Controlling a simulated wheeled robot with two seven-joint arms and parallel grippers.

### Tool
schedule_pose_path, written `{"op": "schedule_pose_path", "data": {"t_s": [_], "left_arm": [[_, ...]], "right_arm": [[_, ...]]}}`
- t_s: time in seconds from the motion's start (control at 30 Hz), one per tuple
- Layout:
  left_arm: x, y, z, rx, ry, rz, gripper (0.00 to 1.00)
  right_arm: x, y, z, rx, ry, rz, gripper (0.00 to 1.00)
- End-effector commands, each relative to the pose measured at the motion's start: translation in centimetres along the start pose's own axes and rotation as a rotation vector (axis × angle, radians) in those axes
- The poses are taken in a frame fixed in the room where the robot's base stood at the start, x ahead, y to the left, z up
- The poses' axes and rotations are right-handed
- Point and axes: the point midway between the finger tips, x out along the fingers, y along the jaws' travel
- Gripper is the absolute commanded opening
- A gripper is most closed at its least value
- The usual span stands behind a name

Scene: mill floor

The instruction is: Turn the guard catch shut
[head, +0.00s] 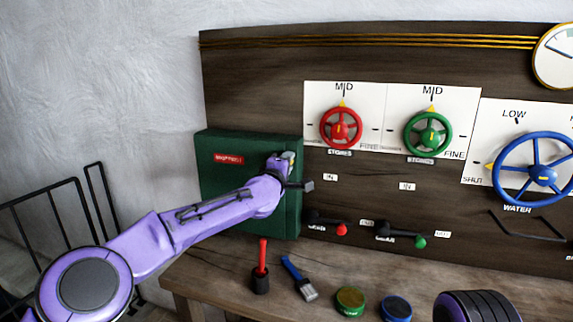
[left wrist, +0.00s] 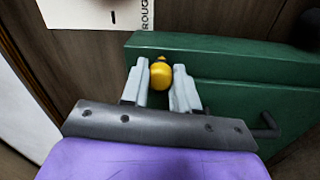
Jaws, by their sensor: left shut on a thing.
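The guard is a dark green box (head: 222,180) with a small red label, on the left part of the wooden board. A yellow catch (left wrist: 160,76) is at the edge of the box in the left wrist view. My left gripper (head: 288,161) is at the upper right corner of the box, in front of the board. In the left wrist view its two grey fingers (left wrist: 161,84) stand on either side of the yellow catch and are shut on it. The arm and gripper hide part of the box and most of the catch in the head view. My right gripper is not in view.
A red handwheel (head: 325,138), a green handwheel (head: 408,143) and a blue handwheel (head: 500,184) are on the board. Below are a red-knobbed lever (head: 341,229) and a green-knobbed lever (head: 420,242). A black railing (head: 45,200) is at left.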

Motion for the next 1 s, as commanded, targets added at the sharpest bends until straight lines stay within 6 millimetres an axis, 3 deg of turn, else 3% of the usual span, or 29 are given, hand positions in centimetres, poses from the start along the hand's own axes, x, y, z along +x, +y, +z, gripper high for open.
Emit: {"op": "schedule_pose_path", "data": {"t_s": [0.1,0.13,0.2,0.57,0.67,1.0], "left_arm": [[0.0,0.2,-0.2,-0.002,0.004,0.004,0.0],[0.0,0.2,-0.2,-0.002,0.004,0.004,0.39],[0.0,0.2,-0.2,-0.001,0.003,0.003,0.55],[-0.4,0.0,0.0,0.002,-0.001,0.001,0.55],[-1.5,-0.2,0.0,0.002,-0.001,0.002,0.55],[-8.2,-0.2,0.0,0.0,0.0,0.003,0.55]], "right_arm": [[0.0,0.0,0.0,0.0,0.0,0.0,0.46],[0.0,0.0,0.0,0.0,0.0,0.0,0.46],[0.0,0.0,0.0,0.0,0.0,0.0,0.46],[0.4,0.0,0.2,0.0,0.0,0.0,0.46],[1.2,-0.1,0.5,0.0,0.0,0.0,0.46],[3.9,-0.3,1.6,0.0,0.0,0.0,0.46]]}}
